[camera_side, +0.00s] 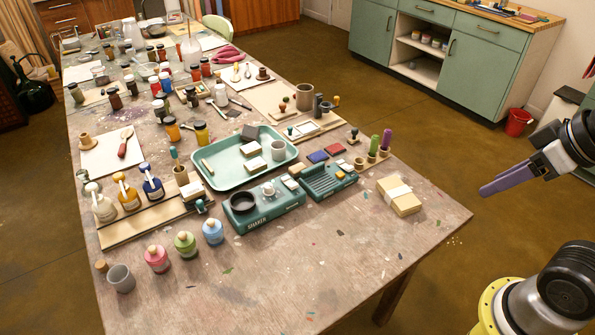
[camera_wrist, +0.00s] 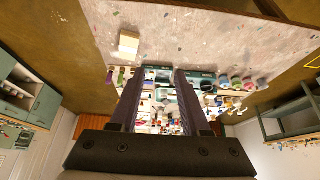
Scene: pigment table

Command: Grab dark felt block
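The dark felt block (camera_side: 250,132) lies at the back edge of the pale green tray (camera_side: 205,176) in the side view. Two whitish blocks (camera_side: 256,164) lie in the same tray. My gripper (camera_side: 485,190) is in the air off the right side of the table, well apart from the tray. In the wrist view my gripper (camera_wrist: 162,72) has its two long purple-grey fingers spread with nothing held between them. I cannot make out the dark block in the wrist view.
A teal shaker (camera_side: 268,206) stands in front of the tray. A wrapped yellow block (camera_side: 399,196) sits near the right table edge. Jars and bottles crowd the left and back. The front right tabletop is clear.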

